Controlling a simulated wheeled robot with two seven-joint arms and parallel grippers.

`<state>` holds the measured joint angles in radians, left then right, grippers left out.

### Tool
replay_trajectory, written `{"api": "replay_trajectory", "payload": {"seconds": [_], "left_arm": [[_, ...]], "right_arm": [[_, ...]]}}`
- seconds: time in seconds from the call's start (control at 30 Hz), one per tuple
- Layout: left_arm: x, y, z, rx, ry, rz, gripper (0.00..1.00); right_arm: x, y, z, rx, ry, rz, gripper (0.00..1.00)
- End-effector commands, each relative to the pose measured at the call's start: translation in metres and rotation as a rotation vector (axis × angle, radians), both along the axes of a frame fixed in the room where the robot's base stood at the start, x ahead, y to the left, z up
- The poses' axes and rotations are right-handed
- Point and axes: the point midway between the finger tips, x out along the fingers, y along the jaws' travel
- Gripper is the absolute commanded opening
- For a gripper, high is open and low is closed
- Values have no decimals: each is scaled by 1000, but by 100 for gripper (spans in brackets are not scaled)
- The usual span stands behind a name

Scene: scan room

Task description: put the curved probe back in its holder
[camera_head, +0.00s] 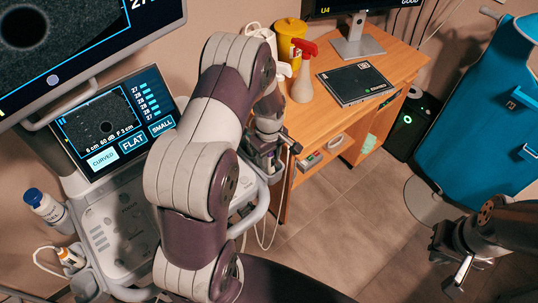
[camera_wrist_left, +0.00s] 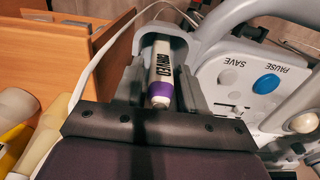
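The curved probe (camera_wrist_left: 162,72) is white with a purple band and a "CURVED" label. In the left wrist view it lies lengthwise between the dark fingers of my left gripper (camera_wrist_left: 163,62), which look shut on it. In the head view my left gripper (camera_head: 264,160) is at the right side of the ultrasound console, by the desk; the probe is hard to make out there. My right gripper (camera_head: 457,262) is empty at the lower right, fingers apart.
The console panel (camera_head: 125,225) with its screens is at the left. The wooden desk (camera_head: 385,75) holds a spray bottle (camera_head: 303,75), a yellow tub (camera_head: 290,38) and a dark tablet (camera_head: 355,83). A blue chair (camera_head: 485,120) stands right. The middle floor is clear.

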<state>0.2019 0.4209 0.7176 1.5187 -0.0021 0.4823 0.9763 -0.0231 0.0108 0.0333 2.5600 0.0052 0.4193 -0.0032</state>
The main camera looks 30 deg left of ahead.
Motion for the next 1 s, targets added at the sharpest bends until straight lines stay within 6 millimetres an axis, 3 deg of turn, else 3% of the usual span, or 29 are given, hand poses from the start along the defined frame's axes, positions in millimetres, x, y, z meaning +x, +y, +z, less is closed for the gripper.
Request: {"api": "replay_trajectory", "payload": {"seconds": [0.37, 0.47, 0.8, 1.0], "left_arm": [[0, 0, 3, 0, 0, 0, 59], [1, 0, 19, 1, -4, 0, 59], [0, 0, 106, 1, -5, 0, 59], [0, 0, 126, 0, 0, 0, 59]], "right_arm": [[0, 0, -1, 0, 0, 0, 0], [0, 0, -3, 0, 0, 0, 0], [0, 0, -12, 0, 0, 0, 0], [0, 0, -13, 0, 0, 0, 0]]}}
